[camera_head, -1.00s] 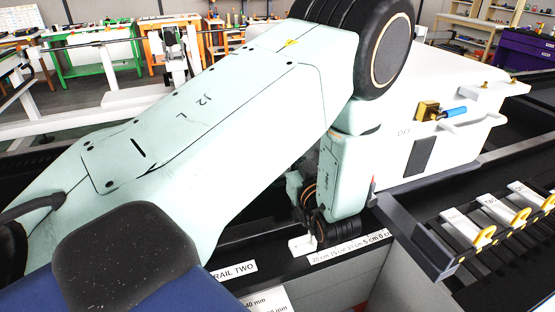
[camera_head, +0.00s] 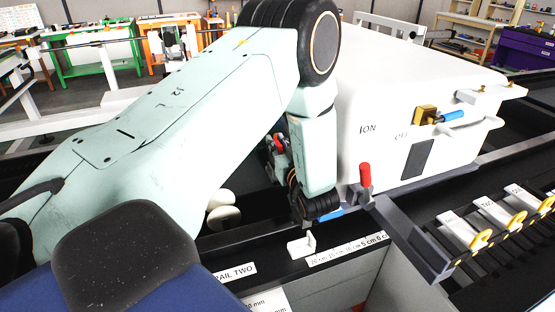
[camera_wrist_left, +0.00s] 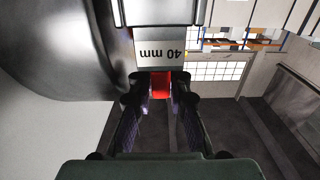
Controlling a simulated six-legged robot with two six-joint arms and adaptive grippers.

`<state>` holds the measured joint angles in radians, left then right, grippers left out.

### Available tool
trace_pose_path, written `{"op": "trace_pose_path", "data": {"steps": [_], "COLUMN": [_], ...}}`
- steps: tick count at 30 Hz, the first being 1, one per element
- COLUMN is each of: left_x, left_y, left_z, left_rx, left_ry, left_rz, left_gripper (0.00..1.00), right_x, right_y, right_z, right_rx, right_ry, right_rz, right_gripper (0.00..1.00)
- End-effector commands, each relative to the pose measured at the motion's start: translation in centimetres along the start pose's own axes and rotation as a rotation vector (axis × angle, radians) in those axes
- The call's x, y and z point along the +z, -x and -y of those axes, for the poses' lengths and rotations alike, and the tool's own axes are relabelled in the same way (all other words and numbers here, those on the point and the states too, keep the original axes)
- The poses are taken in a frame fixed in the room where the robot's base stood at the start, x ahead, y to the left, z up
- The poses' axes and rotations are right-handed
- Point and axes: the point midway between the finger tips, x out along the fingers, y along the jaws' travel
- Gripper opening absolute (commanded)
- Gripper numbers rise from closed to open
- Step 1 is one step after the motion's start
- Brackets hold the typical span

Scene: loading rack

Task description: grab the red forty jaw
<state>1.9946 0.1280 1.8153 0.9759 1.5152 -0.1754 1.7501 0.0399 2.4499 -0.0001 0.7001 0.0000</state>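In the left wrist view a red piece (camera_wrist_left: 161,85), the red forty jaw by its label, stands between my left gripper's (camera_wrist_left: 161,88) dark fingertips, below an upside-down "40 mm" label (camera_wrist_left: 161,53). The tips flank it closely on both sides; whether they press on it is unclear. In the head view my left gripper (camera_head: 277,158) hangs beyond the rail, partly hidden by my own wrist, and a bit of red (camera_head: 278,142) shows at it. My right gripper is in neither current view.
A white machine (camera_head: 410,105) with a red-handled lever (camera_head: 365,175) stands right of my wrist. A rail with a scale (camera_head: 345,248) carries a small white stop (camera_head: 302,245). A rack with white tags and yellow hooks (camera_head: 490,230) is at the right.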

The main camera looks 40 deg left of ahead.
Motion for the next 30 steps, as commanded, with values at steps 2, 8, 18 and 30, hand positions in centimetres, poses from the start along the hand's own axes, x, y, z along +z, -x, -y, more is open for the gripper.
{"op": "trace_pose_path", "data": {"steps": [2,8,18,30], "left_x": [-0.01,-0.04,-0.05,-0.24], "left_y": [0.02,0.02,0.03,0.01], "left_z": [0.0,-0.02,-0.03,-0.06], "left_rx": [0.0,0.0,0.0,0.0], "left_ry": [0.0,0.0,0.001,0.002], "left_rz": [0.0,-0.001,-0.001,-0.003], "left_gripper": [0.08,0.0,0.0,0.0], "right_x": [0.01,0.01,0.02,0.02], "right_y": [0.0,0.0,0.0,0.0], "right_z": [0.0,0.0,0.0,0.0], "right_rx": [0.0,0.0,0.0,0.0], "right_ry": [0.0,0.0,0.0,0.0], "right_rz": [0.0,0.0,0.0,0.0], "right_gripper": [0.4,0.4,0.4,0.4]}}
